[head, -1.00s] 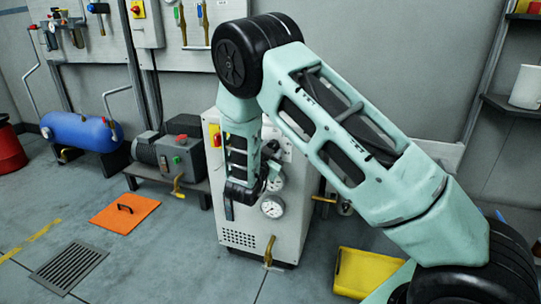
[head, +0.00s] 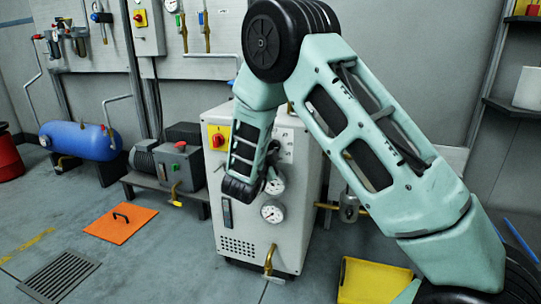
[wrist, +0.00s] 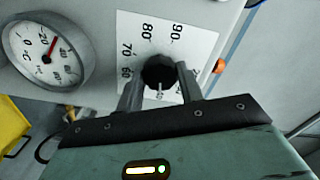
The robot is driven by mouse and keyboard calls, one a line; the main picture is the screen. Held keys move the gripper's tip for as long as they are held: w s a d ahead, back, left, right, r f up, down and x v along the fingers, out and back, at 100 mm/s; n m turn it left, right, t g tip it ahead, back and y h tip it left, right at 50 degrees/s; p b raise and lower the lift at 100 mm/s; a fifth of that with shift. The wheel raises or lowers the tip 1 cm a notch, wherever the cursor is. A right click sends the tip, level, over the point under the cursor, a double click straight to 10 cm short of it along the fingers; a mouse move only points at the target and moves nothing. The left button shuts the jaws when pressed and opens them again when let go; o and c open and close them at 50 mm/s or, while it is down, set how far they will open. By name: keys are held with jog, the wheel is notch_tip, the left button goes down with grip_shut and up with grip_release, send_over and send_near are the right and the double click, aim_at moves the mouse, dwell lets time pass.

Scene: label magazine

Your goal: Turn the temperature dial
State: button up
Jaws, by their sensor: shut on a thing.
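The temperature dial (wrist: 158,72) is a small black knob on a white scale plate (wrist: 198,45), with numbers such as 70, 80 and 90 around it. My gripper (wrist: 160,75) is shut on the dial, with one finger on each side of it. The dial's pointer is hard to make out between the fingers. In the head view, my gripper (head: 270,170) is at the front of the white cabinet (head: 235,222). There my arm hides the dial, but part of the scale plate (head: 287,146) shows.
A round gauge (wrist: 46,50) is close beside the dial plate, and an orange lamp (wrist: 219,66) is on its other side. A red switch on yellow (head: 218,140) is left of my forearm. A brass pipe (head: 269,260) sticks out low on the cabinet.

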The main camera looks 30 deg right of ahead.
jog(key=shift+f, duration=0.1)
dwell(0.4)
jog(key=o, duration=1)
jog(key=p+v, duration=0.4)
jog(key=v, duration=1.3)
jog(key=shift+s+a, duration=0.2)
